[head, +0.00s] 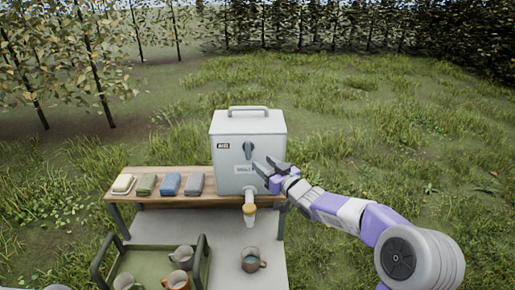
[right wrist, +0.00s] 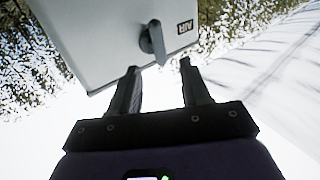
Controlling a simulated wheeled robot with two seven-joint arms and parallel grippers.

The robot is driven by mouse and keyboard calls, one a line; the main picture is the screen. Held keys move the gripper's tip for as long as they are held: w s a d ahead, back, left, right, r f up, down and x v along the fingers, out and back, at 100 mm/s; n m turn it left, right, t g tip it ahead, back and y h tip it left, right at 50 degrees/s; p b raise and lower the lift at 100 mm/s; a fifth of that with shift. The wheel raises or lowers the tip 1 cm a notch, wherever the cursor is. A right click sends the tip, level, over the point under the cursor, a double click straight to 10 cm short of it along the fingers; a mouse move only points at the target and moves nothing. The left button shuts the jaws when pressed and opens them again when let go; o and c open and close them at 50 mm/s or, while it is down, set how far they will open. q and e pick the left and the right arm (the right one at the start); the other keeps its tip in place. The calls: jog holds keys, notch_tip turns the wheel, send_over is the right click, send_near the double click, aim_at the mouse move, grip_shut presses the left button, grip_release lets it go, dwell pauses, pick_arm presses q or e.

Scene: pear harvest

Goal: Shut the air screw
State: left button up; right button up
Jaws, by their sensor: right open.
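The air screw (head: 249,150) is a dark grey lever knob on the upper front of a pale grey metal dispenser box (head: 225,170), next to a small dark label. In the right wrist view the air screw (right wrist: 156,42) shows as a grey handle beside the AIR label (right wrist: 185,27). My right gripper (head: 267,168) is just in front of the box, a little below and right of the knob. Its two fingers (right wrist: 158,82) are apart with nothing between them, and the knob lies beyond their tips. My left gripper is not in view.
The box stands on a wooden shelf (head: 150,197) with several folded cloths (head: 170,184) to its left. A tap (head: 249,209) sticks out below the box. A mug (head: 251,260) stands on the grey lower surface, beside a green tray (head: 149,262) holding mugs.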

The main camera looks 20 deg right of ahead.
aim_at(250, 151)
jog(key=p+x, duration=0.1)
jog(key=x, duration=0.6)
jog(key=shift+w+r+p, duration=0.15)
jog(key=shift+w+p, duration=0.2)
jog(key=shift+p, duration=0.05)
jog(key=shift+c, duration=0.3)
grip_shut()
